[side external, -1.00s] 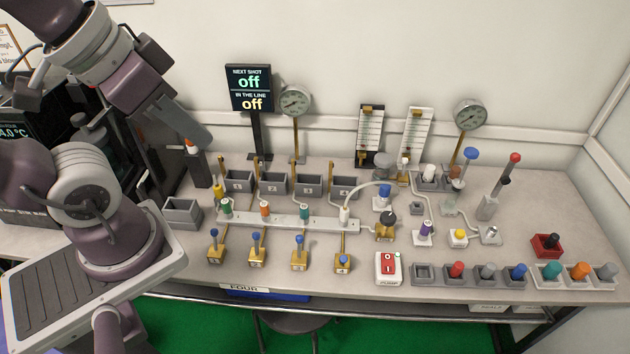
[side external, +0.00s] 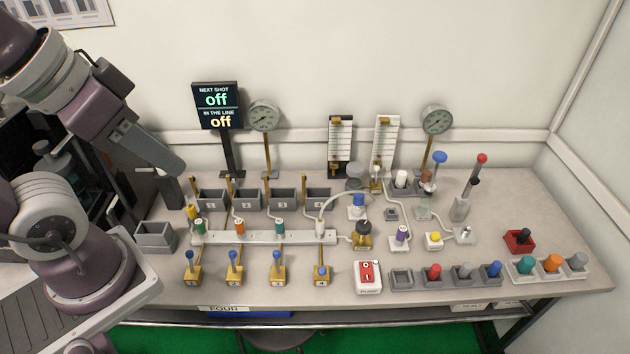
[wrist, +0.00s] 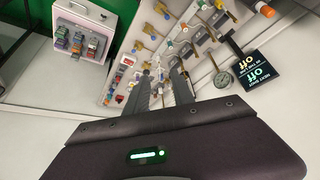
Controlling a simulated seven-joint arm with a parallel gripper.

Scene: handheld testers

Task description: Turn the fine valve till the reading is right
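No valve is labelled as the fine valve, so I cannot tell which it is. A black-knobbed brass valve (side external: 363,232) stands at the right end of the white manifold (side external: 290,239). A blue-knobbed fitting (side external: 358,203) is just behind it. Several blue-topped brass valves, one here (side external: 234,262), stand in front of the manifold. A left gauge (side external: 263,115) and a right gauge (side external: 437,119) stand at the back; their readings are too small to read. The display (side external: 217,105) shows "off" twice. My gripper (wrist: 161,70) is open and empty, above the bench's left side, clear of the valves.
A red-and-white pump switch (side external: 368,276) sits at the front. Coloured knobs stand in trays (side external: 402,280) at front right. Grey numbered bins (side external: 282,199) line the back. An empty grey box (side external: 156,237) is at left. Tall levers (side external: 477,178) rise at right.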

